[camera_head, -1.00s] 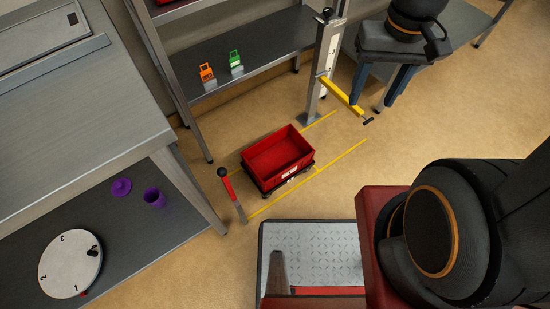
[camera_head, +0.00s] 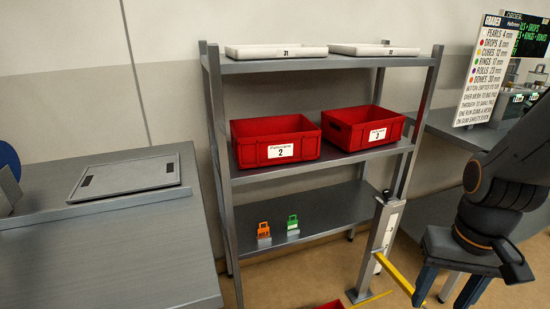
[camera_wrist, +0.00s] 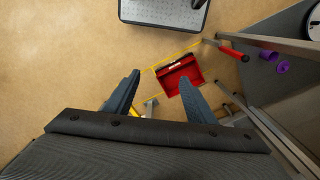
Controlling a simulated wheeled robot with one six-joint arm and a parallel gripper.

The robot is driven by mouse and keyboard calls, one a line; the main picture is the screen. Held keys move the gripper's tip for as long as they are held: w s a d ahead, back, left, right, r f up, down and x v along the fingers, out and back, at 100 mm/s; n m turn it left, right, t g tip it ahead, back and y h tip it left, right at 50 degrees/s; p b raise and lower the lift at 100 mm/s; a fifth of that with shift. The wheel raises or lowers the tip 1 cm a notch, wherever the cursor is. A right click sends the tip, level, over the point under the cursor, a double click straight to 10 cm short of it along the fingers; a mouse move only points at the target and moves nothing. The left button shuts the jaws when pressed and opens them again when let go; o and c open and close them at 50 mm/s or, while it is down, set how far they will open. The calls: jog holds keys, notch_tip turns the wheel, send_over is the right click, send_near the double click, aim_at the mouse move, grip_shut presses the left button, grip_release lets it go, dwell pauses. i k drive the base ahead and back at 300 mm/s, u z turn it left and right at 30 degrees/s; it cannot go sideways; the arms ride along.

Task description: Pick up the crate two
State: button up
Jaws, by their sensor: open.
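Crate two (camera_head: 276,139) is a red open-topped box with a white label reading "2". It sits on the left of the middle shelf (camera_head: 333,166) in the head view. My gripper (camera_head: 447,290) is at the lower right of the head view, right of the rack and below the crate's level. In the wrist view my gripper (camera_wrist: 160,79) points down with its two blue-grey fingers apart and nothing between them. Crate two does not show in the wrist view.
A similar red crate marked 3 (camera_head: 363,128) stands right of crate two. A red crate (camera_wrist: 178,84) is on the floor. A grey post (camera_head: 381,246) with a yellow bar stands before the rack's right side. A grey bench (camera_head: 110,235) is at left.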

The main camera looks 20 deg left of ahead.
aim_at(256, 142)
jog(key=z, duration=1.7)
jog(key=i, duration=1.1)
jog(key=u, duration=3.2)
jog(key=i, duration=0.5)
jog(key=u, duration=0.1)
